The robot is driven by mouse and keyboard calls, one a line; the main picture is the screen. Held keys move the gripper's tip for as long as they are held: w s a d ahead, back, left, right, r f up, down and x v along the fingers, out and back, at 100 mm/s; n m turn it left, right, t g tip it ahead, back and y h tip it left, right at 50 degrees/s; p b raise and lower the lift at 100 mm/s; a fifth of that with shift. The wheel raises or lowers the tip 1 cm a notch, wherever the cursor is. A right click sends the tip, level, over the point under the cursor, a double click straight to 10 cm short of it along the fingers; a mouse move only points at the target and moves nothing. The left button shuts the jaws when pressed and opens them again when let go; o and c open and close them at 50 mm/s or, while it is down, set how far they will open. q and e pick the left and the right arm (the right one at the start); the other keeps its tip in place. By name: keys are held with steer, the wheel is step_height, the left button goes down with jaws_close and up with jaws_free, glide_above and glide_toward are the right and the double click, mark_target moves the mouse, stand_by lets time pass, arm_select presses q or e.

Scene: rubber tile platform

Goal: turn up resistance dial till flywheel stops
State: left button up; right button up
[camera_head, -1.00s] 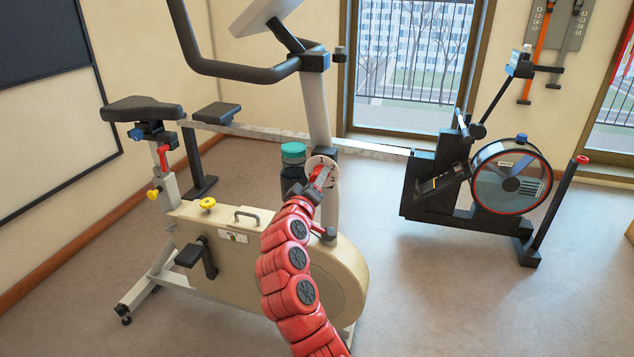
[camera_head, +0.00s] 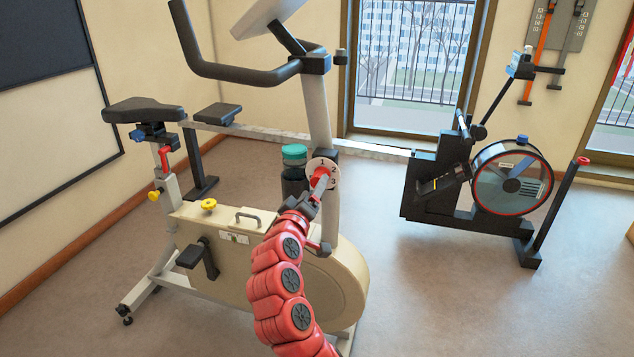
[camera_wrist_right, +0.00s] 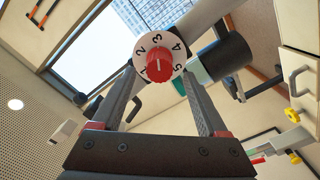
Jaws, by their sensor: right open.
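The resistance dial is a white disc (camera_head: 331,168) with numbers and a red knob, on the post of the beige exercise bike (camera_head: 220,225). In the right wrist view the dial (camera_wrist_right: 146,44) shows numbers 1 to 5 around the red knob (camera_wrist_right: 158,67). My right gripper (camera_head: 314,189) is in front of the dial. Its open fingers (camera_wrist_right: 160,78) reach toward the knob, one on each side; contact cannot be told. A round wheel (camera_head: 512,180) with a red rim is on the machine at right. Whether it turns cannot be told. My left gripper is out of view.
The handlebar (camera_head: 235,72) is above. Open floor (camera_head: 430,290) lies to the right of the bike.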

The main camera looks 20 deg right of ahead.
steer(key=p+v, duration=0.1)
steer(key=v, duration=1.2)
